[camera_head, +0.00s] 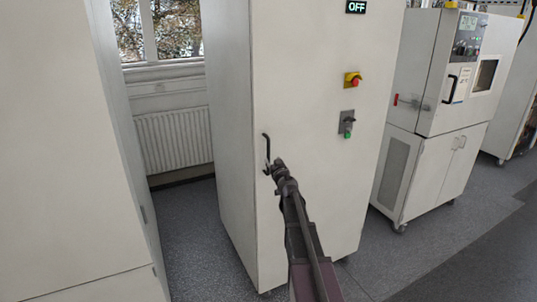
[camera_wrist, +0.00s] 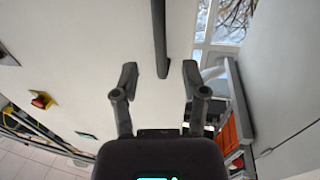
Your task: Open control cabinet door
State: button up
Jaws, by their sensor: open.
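The control cabinet (camera_head: 310,90) is a tall white box in the middle of the head view, and its front door looks shut. A black bar handle (camera_head: 266,146) stands upright near the door's left edge. My gripper (camera_head: 269,168) is at the handle's lower end. In the wrist view my gripper (camera_wrist: 160,76) has its two fingers spread wide. The dark handle (camera_wrist: 159,35) comes down from the top edge, and its end lies between the fingertips in the picture. There are visible gaps on both sides. Whether the fingers reach around it in depth is hard to tell.
The door also carries an OFF display (camera_head: 356,7), a yellow-and-red switch (camera_head: 352,79) and a grey switch (camera_head: 347,123). Another white cabinet (camera_head: 60,150) stands close on the left. A wheeled test chamber (camera_head: 440,110) stands right. Floor (camera_head: 440,225) is clear at front right.

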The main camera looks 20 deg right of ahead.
aim_at(269, 153)
jog(key=w, duration=0.5)
jog(key=w+d, duration=0.1)
jog(key=w, duration=0.1)
jog(key=shift+w+d, duration=0.1)
jog(key=shift+w, duration=0.1)
grip_shut()
